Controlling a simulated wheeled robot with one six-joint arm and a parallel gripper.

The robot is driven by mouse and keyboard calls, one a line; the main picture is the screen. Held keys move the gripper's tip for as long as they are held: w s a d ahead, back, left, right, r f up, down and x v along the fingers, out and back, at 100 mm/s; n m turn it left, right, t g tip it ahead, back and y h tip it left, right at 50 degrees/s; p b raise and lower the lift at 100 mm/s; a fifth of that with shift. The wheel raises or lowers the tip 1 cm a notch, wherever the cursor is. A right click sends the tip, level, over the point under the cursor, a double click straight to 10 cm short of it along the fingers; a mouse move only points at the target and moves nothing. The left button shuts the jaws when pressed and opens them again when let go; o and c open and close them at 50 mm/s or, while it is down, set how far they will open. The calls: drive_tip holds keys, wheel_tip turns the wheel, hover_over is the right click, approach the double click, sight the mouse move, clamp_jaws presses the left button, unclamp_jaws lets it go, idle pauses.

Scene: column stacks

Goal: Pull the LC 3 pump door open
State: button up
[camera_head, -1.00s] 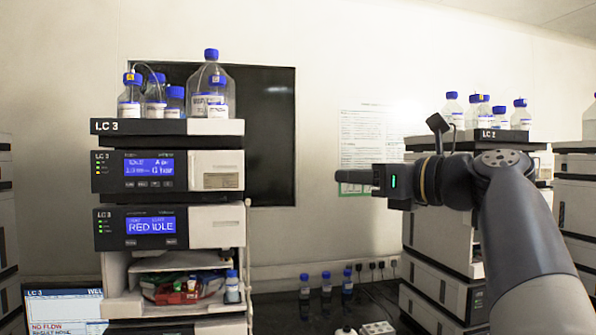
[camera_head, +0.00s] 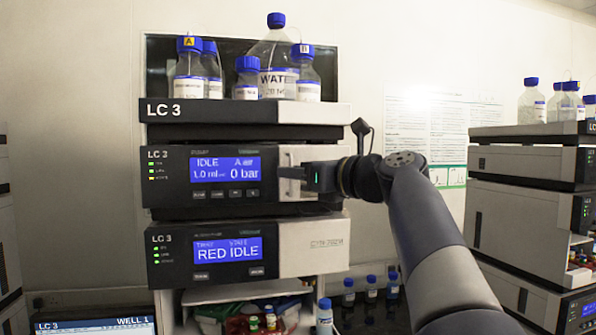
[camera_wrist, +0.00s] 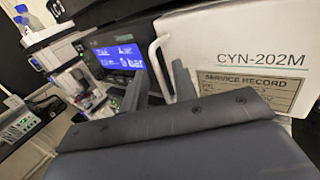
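The LC 3 pump (camera_head: 225,195) is the dark-fronted module with a blue screen reading "IDLE" and "0 bar". Its pale door (camera_head: 318,155) is on the right of the front, looks shut, and is partly hidden by my gripper (camera_head: 292,173). In the wrist view the door (camera_wrist: 250,35) is a large white panel marked "CYN-202M", with a "SERVICE RECORD" label. A white bar handle (camera_wrist: 154,58) stands along its left edge. My gripper (camera_wrist: 160,85) is open, its two dark fingers to either side of the handle in the picture. I cannot tell whether they touch it.
A second LC 3 module reading "RED IDLE" (camera_head: 205,255) sits just below. Blue-capped bottles (camera_head: 275,60) stand in the tray (camera_head: 240,112) on top. Another instrument stack (camera_head: 520,215) stands at the right, beyond my arm.

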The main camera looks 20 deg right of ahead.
clamp_jaws()
drive_tip(key=shift+s, duration=0.1)
idle(0.6)
